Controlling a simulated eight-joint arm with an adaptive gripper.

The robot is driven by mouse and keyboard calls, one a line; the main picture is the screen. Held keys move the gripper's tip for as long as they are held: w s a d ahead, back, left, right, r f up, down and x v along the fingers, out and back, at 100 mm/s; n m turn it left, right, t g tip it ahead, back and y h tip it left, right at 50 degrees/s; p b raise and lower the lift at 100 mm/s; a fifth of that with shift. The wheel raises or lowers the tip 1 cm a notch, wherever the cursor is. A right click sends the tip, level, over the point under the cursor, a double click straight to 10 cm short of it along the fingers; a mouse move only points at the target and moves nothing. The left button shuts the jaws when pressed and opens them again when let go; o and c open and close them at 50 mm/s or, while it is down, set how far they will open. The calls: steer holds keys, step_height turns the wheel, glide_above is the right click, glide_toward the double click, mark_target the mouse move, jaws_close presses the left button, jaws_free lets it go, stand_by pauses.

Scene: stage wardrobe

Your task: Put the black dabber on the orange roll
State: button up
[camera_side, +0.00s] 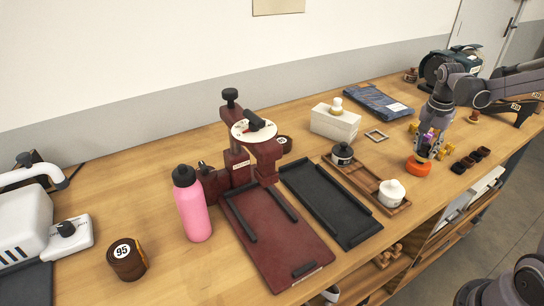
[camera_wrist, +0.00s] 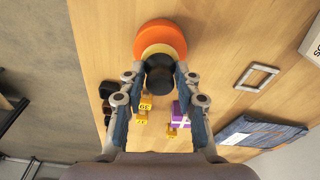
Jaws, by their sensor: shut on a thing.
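The orange roll (camera_side: 418,169) lies on the wooden table at the right, beside the wooden tray. It also shows in the wrist view (camera_wrist: 176,35), with a pale ring inside its orange rim. My gripper (camera_side: 424,156) is right over the roll, pointing down. In the wrist view my gripper (camera_wrist: 160,72) is shut on the black dabber (camera_wrist: 158,79), one finger on each side. The dabber covers part of the pale middle of the roll. I cannot tell whether it touches the roll. In the side view the fingers mostly hide the dabber.
A wooden tray (camera_side: 362,184) with a black-topped jar (camera_side: 342,153) and a white jar (camera_side: 391,192) stands left of the roll. Small yellow pieces (camera_wrist: 146,103), a purple box (camera_wrist: 181,114) and dark blocks (camera_side: 470,158) are close by. A square frame (camera_side: 376,135) lies behind.

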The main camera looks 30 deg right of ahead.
mark_target(421, 155)
steer(key=shift+f, duration=0.55)
steer(key=shift+f, duration=0.15)
steer(key=o, duration=0.9)
step_height(421, 155, up, 12)
steer(key=a, duration=0.2)
steer(key=s+a+f+n+t, duration=0.1)
steer(key=s+a+n+t, duration=0.1)
steer(key=a+n, duration=0.3)
steer(key=s+a+f+n+t+y, duration=0.1)
steer(key=a+n, duration=0.4)
steer(key=a, duration=0.6)
steer(key=s+a+f+n+t, duration=0.2)
steer(key=s+a+n+t, duration=0.2)
steer(key=a, duration=0.4)
steer(key=shift+s+f+n, duration=0.15)
steer(key=shift+s+n, duration=0.2)
steer(key=shift+n, duration=0.55)
